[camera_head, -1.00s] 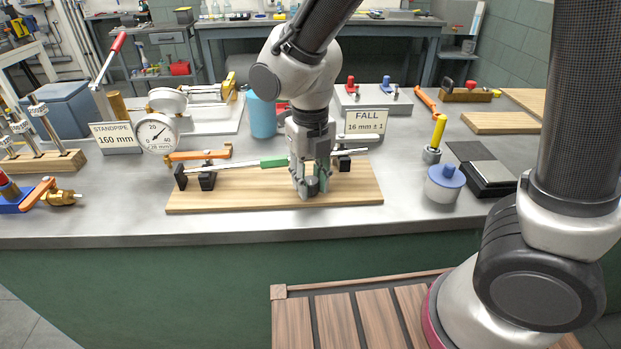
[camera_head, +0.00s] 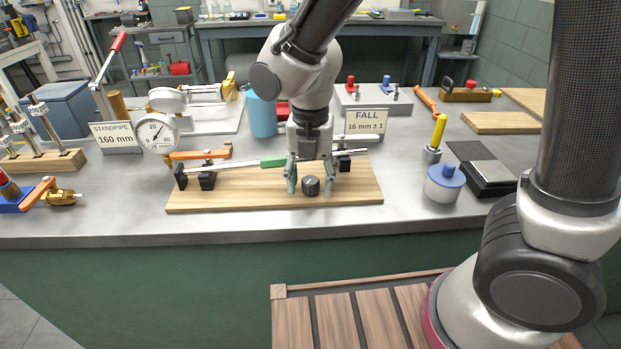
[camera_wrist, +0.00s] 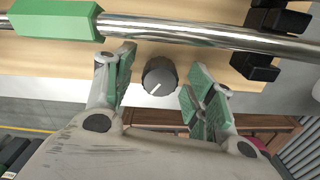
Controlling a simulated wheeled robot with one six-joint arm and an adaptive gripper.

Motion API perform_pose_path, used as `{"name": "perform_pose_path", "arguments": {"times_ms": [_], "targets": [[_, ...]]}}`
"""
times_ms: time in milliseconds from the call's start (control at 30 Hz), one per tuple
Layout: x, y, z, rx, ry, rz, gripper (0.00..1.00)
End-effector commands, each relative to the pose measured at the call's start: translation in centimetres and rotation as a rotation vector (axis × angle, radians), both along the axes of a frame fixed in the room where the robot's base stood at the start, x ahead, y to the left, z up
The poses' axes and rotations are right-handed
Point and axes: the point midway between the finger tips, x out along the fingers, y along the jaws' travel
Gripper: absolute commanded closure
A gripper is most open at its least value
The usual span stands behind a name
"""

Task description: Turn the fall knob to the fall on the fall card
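The fall knob (camera_head: 311,186) is a small dark knob on the wooden board. In the wrist view the knob (camera_wrist: 160,77) shows a white line pointing toward the lower left. My gripper (camera_head: 311,191) is open around the knob, with one finger on each side and gaps between pads and knob. The gripper also shows in the wrist view (camera_wrist: 158,84), holding nothing. The fall card (camera_head: 366,122) reads "FALL 16 mm ± 1". The standpipe card (camera_head: 112,135) reads 160 mm.
The wooden board (camera_head: 240,203) carries a tilted metal tube with a green sleeve (camera_head: 273,162) just behind the knob. The bench front edge is clear.

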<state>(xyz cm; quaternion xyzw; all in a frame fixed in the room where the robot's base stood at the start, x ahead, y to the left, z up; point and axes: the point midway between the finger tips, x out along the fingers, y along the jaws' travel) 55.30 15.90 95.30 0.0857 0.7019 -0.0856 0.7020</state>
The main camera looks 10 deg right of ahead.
Motion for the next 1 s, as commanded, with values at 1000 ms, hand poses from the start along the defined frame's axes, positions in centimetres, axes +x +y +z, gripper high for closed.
{"name": "perform_pose_path", "arguments": {"times_ms": [1000], "targets": [[0.0,0.0,2.0,0.0,0.0,0.001,0.45]]}}
